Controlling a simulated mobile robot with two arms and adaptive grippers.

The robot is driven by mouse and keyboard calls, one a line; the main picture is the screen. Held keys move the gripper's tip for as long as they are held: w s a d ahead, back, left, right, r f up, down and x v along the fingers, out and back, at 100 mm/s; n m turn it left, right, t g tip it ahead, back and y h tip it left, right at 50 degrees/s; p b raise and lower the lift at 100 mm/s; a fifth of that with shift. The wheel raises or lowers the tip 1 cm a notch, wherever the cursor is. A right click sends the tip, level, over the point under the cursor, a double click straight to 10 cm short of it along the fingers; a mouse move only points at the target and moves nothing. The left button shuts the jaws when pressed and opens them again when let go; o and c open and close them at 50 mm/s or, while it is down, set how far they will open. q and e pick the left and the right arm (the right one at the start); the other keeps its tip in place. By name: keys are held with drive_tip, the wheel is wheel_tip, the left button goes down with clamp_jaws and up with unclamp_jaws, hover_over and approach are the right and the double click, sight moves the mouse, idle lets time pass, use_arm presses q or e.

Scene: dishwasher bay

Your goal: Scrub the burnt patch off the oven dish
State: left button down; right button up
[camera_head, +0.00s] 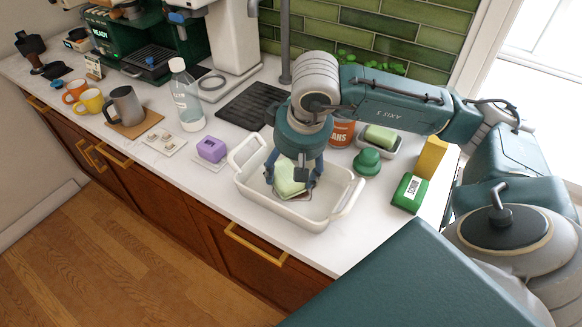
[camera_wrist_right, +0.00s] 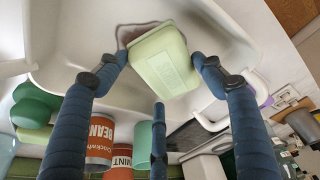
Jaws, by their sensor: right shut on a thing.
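The white oven dish (camera_head: 328,212) stands on the counter. It fills much of the right wrist view (camera_wrist_right: 75,45). My right gripper (camera_head: 291,176) reaches down into the dish and is shut on a pale green block (camera_head: 288,183), with an embossed mark on its face. In the wrist view the block (camera_wrist_right: 165,62) sits between the fingertips, close to the dish floor; contact is hard to tell. The brown burnt patch (camera_wrist_right: 128,36) shows at the block's edge and is partly hidden by it. My left gripper is not in view.
Right of the dish are a green knobbed item (camera_head: 367,162), a green-and-white box (camera_head: 409,193), a yellow block (camera_head: 431,157) and a dish holding another green block (camera_head: 380,138). A purple block (camera_head: 211,149) stands left. A bottle (camera_head: 187,98) and black mat (camera_head: 252,106) are behind.

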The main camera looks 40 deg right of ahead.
sight(307, 192)
drive_tip(key=shift+f+b, duration=0.5)
drive_tip(key=shift+f, duration=0.05)
drive_tip(key=shift+r, duration=0.1)
drive_tip(key=shift+s+d+b, duration=0.3)
drive_tip(key=shift+s+b, duration=0.05)
drive_tip(key=shift+s, duration=0.25)
drive_tip(key=shift+s+d+b, duration=0.25)
drive_tip(key=shift+s+b, duration=0.1)
drive_tip(key=shift+s, duration=0.25)
drive_tip(key=shift+s+d+b, duration=0.25)
drive_tip(key=shift+s+b, duration=0.05)
drive_tip(key=shift+s, duration=0.45)
drive_tip(key=shift+b, duration=0.5)
drive_tip(key=shift+w+a, duration=0.2)
drive_tip(key=shift+w, duration=0.1)
drive_tip(key=shift+w+a+f, duration=0.15)
drive_tip(key=shift+w+a, duration=0.2)
drive_tip(key=shift+w, duration=0.4)
drive_tip(key=shift+w+a+f, duration=0.1)
drive_tip(key=shift+w+a, duration=0.2)
drive_tip(key=shift+w, duration=0.45)
drive_tip(key=shift+r, duration=0.1)
